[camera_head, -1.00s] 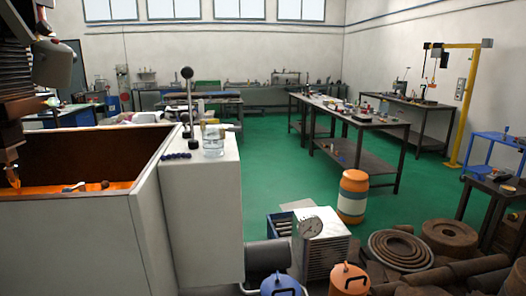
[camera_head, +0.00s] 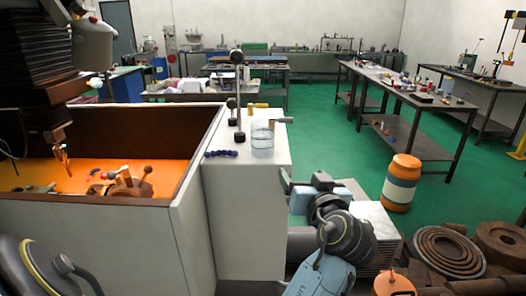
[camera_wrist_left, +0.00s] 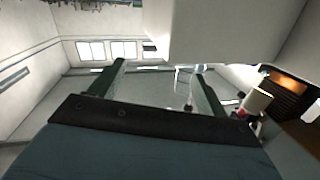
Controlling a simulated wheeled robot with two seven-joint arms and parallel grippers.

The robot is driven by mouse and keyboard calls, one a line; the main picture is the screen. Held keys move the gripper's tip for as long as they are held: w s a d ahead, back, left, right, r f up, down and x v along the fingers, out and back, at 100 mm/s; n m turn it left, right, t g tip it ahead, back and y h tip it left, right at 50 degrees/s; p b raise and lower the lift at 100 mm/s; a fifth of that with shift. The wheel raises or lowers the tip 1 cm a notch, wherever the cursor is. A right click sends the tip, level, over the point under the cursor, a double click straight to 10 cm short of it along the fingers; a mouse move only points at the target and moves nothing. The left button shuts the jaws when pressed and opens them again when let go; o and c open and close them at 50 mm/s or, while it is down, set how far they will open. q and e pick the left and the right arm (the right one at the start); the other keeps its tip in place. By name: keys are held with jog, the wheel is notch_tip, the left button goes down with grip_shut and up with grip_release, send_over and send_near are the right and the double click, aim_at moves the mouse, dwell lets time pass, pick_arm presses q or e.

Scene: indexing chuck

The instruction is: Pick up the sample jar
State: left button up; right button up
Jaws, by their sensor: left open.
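The sample jar appears to be the clear glass vessel (camera_head: 262,136) standing upright on the white cabinet top (camera_head: 262,163) in the head view. My left gripper (camera_head: 304,185) is in front of the cabinet, lower and to the right of the jar in the picture, and apart from it. In the left wrist view its two fingers (camera_wrist_left: 158,78) are spread, with nothing visibly held between them. I cannot make out the jar with certainty in the wrist view. My right gripper is not in view.
The orange-floored machine enclosure (camera_head: 185,205) adjoins on the left. An orange-and-white drum (camera_head: 401,183) stands right on green floor.

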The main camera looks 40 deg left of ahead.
aim_at(267, 134)
pick_arm(q)
jog(key=s+a+r+n+g+y, duration=0.2)
jog(key=s+a+r+n, duration=0.15)
jog(key=r, duration=0.35)
jog(key=p+x, duration=0.1)
jog(key=x, duration=0.1)
jog(key=p+x, duration=0.1)
jog(key=x, duration=0.2)
jog(key=shift+w+a+f, duration=0.1)
jog(key=shift+w+a, duration=0.05)
jog(key=shift+w, duration=0.25)
jog(key=shift+w+a, duration=0.3)
jog(key=shift+a, duration=0.2)
jog(key=p+x, duration=0.1)
jog(key=x, duration=0.2)
jog(key=p+x, duration=0.1)
jog(key=shift+s+a+p, duration=0.2)
jog(key=shift+a+p, duration=0.1)
jog(key=shift+p, duration=0.05)
jog(key=shift+w+a, duration=0.25)
jog(key=shift+a, duration=0.15)
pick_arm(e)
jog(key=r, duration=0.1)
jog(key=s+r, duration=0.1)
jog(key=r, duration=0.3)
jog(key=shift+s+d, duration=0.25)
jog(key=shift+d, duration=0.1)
